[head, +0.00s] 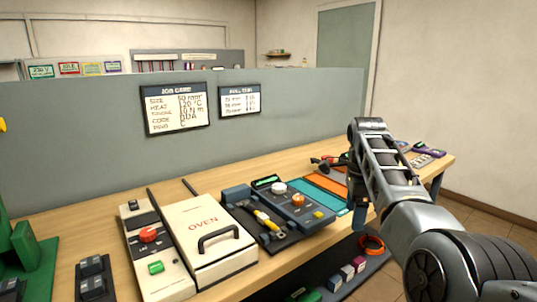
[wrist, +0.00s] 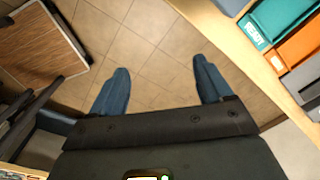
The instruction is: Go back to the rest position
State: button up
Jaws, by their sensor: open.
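My gripper (wrist: 160,70) is open and empty, its two blue-grey fingers spread apart over bare tiled floor in the wrist view. In the head view my arm reaches up from the lower right and folds over. The gripper (head: 359,215) hangs down there at the bench's front edge, close to the teal mat. The arm hides part of the bench behind it.
The wooden bench (head: 95,222) carries a white oven (head: 208,262), a red-knob panel (head: 160,268), a dark device with dials (head: 290,208), and teal (head: 322,201) and orange (head: 327,183) mats. A lower shelf (head: 340,285) holds small blocks. Floor is clear at right.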

jog(key=s+d+f+n+t, duration=0.1)
jog(key=s+f, duration=0.2)
jog(key=f, duration=0.5)
jog(key=s+d+f+n+t+h, duration=0.1)
jog(key=s+d+f+n, duration=0.15)
jog(key=f, duration=0.45)
jog(key=s+d+f+n+t, duration=0.1)
jog(key=s+f, duration=0.2)
jog(key=f, duration=0.5)
jog(key=s+f+n+t, duration=0.25)
jog(key=s+f, duration=0.25)
jog(key=s, duration=0.5)
jog(key=s+f+n+t, duration=0.2)
jog(key=s+f+n, duration=0.15)
jog(key=s, duration=0.65)
jog(key=s+a+r+n+t, duration=0.1)
jog(key=s+r+n+t, duration=0.2)
jog(key=s, duration=0.8)
jog(key=s+a+r+n+t, duration=0.15)
jog(key=s+r, duration=0.35)
jog(key=s, duration=0.5)
jog(key=s+a+r+n+t, duration=0.1)
jog(key=s+r+n, duration=0.1)
jog(key=s+r, duration=0.4)
jog(key=s+a+r+n+t+y, duration=0.1)
jog(key=s+r, duration=0.5)
jog(key=r, duration=0.8)
jog(key=shift+a+n, duration=0.25)
jog(key=shift+n, duration=0.55)
